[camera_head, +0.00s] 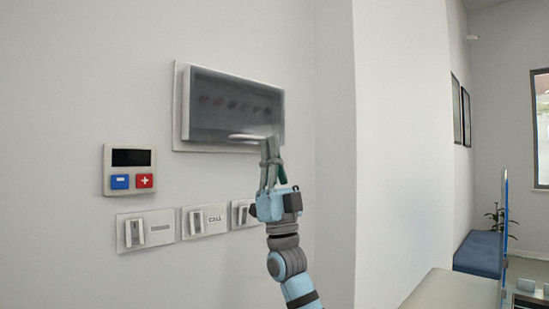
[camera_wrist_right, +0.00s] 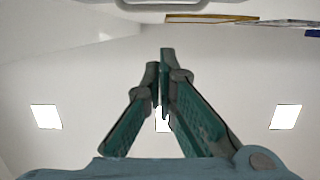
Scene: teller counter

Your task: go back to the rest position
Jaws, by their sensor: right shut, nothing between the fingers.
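My right gripper (camera_head: 270,145) is raised in front of the wall, its fingers pointing up at the lower right part of a dark-covered wall box (camera_head: 225,105). The fingers are together with nothing between them; in the right wrist view the fingertips (camera_wrist_right: 161,62) also meet and are empty. I cannot tell whether the fingertips touch the box. My left gripper is not in view.
A small keypad (camera_head: 130,157) with a blue and a red button is on the wall at left. Below are several switch plates (camera_head: 160,228); the gripper partly hides the rightmost. A light counter (camera_head: 450,290) and a blue bench (camera_head: 480,253) lie at right.

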